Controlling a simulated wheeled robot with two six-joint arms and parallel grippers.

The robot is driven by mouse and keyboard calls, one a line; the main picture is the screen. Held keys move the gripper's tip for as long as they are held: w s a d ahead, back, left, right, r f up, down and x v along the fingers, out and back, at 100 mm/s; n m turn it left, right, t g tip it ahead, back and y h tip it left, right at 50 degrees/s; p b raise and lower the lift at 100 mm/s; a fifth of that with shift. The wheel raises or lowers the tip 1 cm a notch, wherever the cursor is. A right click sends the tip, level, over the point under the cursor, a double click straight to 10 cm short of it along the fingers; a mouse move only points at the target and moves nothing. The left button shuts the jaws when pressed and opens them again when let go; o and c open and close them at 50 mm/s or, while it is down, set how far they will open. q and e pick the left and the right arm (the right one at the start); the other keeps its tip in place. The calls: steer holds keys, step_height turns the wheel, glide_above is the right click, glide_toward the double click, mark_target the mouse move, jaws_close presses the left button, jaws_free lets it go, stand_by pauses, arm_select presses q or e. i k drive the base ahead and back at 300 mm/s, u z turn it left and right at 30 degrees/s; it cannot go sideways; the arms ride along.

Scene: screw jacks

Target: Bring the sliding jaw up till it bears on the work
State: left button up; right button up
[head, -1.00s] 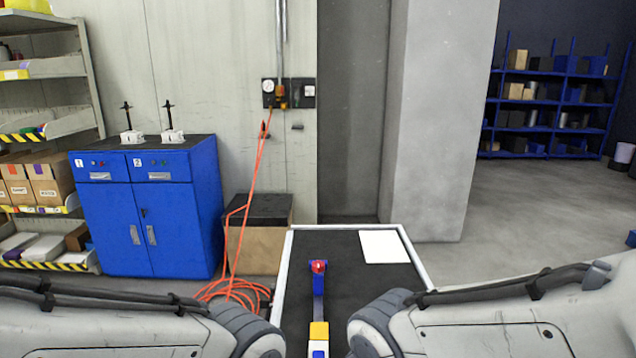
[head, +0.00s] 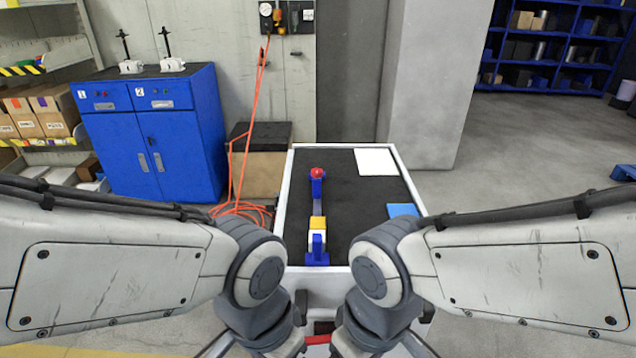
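A blue clamp-like device (head: 317,188) lies lengthwise on the dark top of a bench. A red ball-shaped part (head: 317,172) is at its far end. My two arms come in from left and right and bend down in front of the bench; both grippers are out of view.
The bench has a pale raised rim (head: 284,205). A white sheet (head: 376,162) lies at its back right, and a blue flat piece (head: 402,210) at its right side. A blue cabinet (head: 150,140) stands behind on the left, with an orange hose (head: 250,150) beside it.

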mark_target(317, 183)
steer(key=k, duration=0.65)
steer(key=u, duration=0.7)
steer(key=i, duration=1.3)
steer(key=z, duration=0.15)
